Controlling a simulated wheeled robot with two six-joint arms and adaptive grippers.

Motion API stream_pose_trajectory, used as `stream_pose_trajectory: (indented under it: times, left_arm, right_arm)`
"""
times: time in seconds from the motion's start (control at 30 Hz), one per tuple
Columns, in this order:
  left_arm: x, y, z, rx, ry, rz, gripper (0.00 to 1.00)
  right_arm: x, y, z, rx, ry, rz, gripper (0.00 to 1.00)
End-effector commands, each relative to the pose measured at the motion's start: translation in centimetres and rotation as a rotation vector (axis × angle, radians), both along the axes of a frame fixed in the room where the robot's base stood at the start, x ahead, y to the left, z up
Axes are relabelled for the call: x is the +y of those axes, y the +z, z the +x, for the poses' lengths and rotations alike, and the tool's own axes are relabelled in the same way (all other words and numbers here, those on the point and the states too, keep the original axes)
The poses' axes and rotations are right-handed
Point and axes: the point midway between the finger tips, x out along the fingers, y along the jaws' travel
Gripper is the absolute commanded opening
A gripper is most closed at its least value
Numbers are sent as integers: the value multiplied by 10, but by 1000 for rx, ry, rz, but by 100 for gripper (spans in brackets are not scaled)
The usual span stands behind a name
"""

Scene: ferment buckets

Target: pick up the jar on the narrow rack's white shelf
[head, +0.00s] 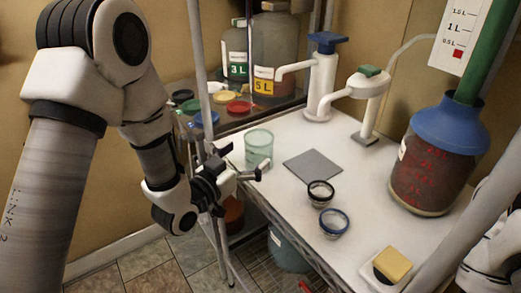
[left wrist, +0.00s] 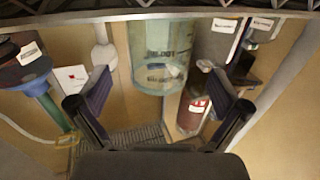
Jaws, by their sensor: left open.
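The jar (head: 258,147) is a pale green, see-through cylinder. It stands upright on the white shelf (head: 290,135), near its left edge. My left gripper (head: 245,163) is open at that edge, just in front of and to the left of the jar. In the left wrist view, which looks upside down, the jar (left wrist: 160,62) shows dark marks on its wall. It lies ahead of the gap between the open fingers (left wrist: 158,108), and no finger is seen touching it. My right gripper is not in view.
A grey square mat (head: 313,166), two small round bowls (head: 320,193) (head: 334,222) and two pump dispensers (head: 322,85) (head: 362,100) share the shelf. A large red-brown bucket (head: 432,175) stands at right. Coloured lids (head: 238,107) and labelled jugs stand behind, left.

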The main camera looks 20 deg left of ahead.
Motion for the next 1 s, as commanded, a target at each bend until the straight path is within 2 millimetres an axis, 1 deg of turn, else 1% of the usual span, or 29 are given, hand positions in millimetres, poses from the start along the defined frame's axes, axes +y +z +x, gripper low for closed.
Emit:
stream_pose_trajectory:
  times: [0.03, 0.07, 0.13, 0.2, 0.4, 0.43, 0.47, 0.5, 0.57, 0.6, 0.63, 1.0]
  left_arm:
    - [-5, 5, 9, -2, -4, 3, 100]
    - [-7, 6, 14, -4, -3, 4, 100]
    - [-11, 5, 26, -2, -3, 3, 100]
    - [-13, 4, 33, -2, -2, 2, 100]
    - [-13, 2, 35, 1, 0, 0, 100]
    - [-13, 2, 35, 1, 0, 0, 96]
    - [-13, 2, 35, 0, 0, 0, 86]
    - [-13, 2, 35, 0, 0, 0, 72]
    - [-13, 2, 35, 0, 0, 0, 50]
    - [-13, 2, 35, 0, 0, 0, 36]
    - [-13, 2, 35, 0, 0, 0, 29]
    - [-13, 5, 36, 0, 0, 0, 29]
  right_arm:
    - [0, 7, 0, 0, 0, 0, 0]
    - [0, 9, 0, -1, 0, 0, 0]
    - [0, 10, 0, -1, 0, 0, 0]
    - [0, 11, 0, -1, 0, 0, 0]
    - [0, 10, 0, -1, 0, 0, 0]
    - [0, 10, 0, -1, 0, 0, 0]
    - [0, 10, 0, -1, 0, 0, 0]
    - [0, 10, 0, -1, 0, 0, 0]
    - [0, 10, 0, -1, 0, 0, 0]
    - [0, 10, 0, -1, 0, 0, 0]
    - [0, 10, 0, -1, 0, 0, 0]
    - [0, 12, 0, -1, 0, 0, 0]
